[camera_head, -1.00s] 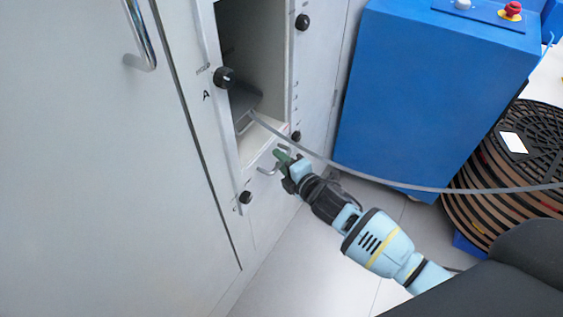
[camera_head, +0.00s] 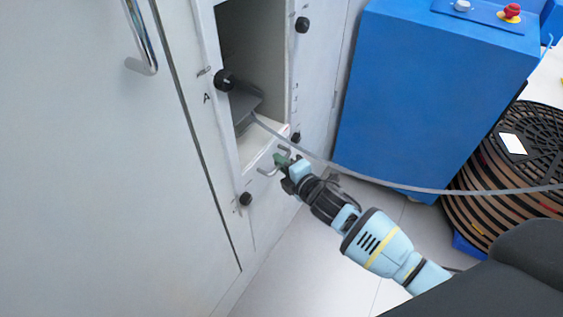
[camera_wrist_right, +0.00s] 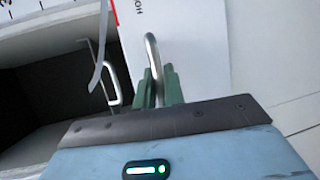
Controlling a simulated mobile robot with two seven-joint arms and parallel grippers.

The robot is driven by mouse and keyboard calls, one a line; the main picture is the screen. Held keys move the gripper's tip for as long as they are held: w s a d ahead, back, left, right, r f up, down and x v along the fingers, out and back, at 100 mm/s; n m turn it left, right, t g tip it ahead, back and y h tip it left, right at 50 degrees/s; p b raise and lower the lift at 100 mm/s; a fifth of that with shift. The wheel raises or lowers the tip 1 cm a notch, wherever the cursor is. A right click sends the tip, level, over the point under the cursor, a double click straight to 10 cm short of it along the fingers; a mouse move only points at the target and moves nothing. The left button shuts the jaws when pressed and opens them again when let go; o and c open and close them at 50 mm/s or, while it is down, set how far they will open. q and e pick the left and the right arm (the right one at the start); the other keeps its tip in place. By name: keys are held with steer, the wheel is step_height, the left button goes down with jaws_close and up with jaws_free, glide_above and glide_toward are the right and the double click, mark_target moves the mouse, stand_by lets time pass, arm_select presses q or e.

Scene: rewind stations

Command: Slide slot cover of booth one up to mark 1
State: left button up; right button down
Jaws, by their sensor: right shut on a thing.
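The slot cover (camera_head: 262,148) is a pale panel closing the lower part of a tall opening marked A in the cabinet front. The opening above it is dark and uncovered. The cover carries a metal bar handle (camera_head: 268,169), which also shows in the right wrist view (camera_wrist_right: 152,50). My right gripper (camera_head: 282,158) is at this handle. In the wrist view its green fingers (camera_wrist_right: 159,88) stand on either side of the handle, shut on it. The fingertips partly hide the handle. I cannot read mark 1. My left gripper is not in view.
Black knobs (camera_head: 224,80) sit on the cabinet frame beside the opening. A grey strip (camera_head: 400,187) runs from the opening to a stack of reels (camera_head: 500,185) at right. A blue machine (camera_head: 430,90) stands behind. Grey floor (camera_head: 300,270) is clear below my arm.

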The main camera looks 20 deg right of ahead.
mark_target(272, 145)
step_height(272, 145, up, 4)
steer(key=p, duration=0.2)
steer(key=shift+w+f+p, duration=0.1)
steer(key=shift+f+p, duration=0.05)
steer(key=shift+p, duration=0.15)
steer(key=shift+r, duration=0.25)
steer(key=shift+p, duration=0.3)
steer(key=c, duration=1.5)
jaws_free()
steer(key=shift+f, duration=0.15)
steer(key=shift+s, duration=0.2)
steer(key=v, duration=0.7)
steer(key=shift+s+d+p, duration=0.2)
steer(key=shift+s+p, duration=0.1)
steer(key=shift+p, duration=0.1)
